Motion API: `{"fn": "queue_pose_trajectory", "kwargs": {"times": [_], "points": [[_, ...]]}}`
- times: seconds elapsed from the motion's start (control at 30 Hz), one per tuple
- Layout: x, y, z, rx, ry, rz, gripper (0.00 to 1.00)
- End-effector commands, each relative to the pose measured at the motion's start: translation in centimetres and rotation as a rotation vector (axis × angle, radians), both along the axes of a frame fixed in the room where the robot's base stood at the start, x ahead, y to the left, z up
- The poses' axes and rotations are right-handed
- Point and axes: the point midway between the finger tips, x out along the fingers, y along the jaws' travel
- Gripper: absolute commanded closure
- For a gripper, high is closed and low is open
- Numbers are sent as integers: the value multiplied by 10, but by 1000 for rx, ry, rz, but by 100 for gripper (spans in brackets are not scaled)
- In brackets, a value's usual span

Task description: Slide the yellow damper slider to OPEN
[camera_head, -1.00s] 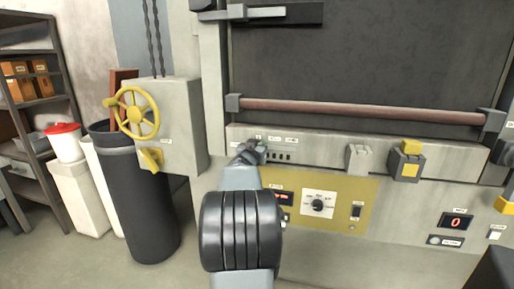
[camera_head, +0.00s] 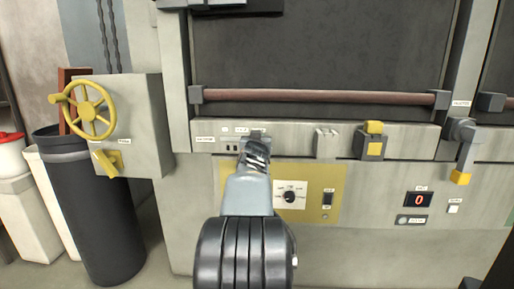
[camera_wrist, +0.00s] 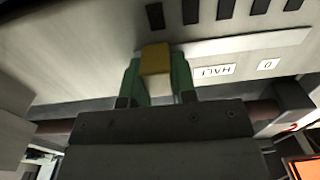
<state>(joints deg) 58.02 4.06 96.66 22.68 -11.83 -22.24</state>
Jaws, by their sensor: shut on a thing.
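The yellow damper slider (camera_wrist: 155,60) shows in the wrist view between the green fingertips of my gripper (camera_wrist: 157,78). My gripper is shut on it. The slider sits at one end of a pale track strip (camera_wrist: 250,44). The upside-down HALF label (camera_wrist: 214,71) and 0 label (camera_wrist: 268,65) lie to its right in that view. No OPEN label is readable; the spot by the slider is covered by the gripper. In the head view my gripper (camera_head: 256,138) is at the panel under the right-hand small label, and it hides the slider.
A dark red handle bar (camera_head: 320,96) runs above the panel. A grey block with yellow parts (camera_head: 372,142) stands to the right. A rotary dial (camera_head: 290,196) is below. A yellow handwheel (camera_head: 90,110) and black bin (camera_head: 95,205) are at left.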

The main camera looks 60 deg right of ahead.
Motion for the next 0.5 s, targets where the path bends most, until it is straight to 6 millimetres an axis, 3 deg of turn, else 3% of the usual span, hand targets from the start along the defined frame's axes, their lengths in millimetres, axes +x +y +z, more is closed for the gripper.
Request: {"fn": "queue_pose_trajectory", "kwargs": {"times": [0.27,0.3,0.5], "points": [[-9,-6,0,3,1,-16,100],[-9,-6,0,3,1,-17,73],[-9,-6,0,3,1,-17,54]]}}
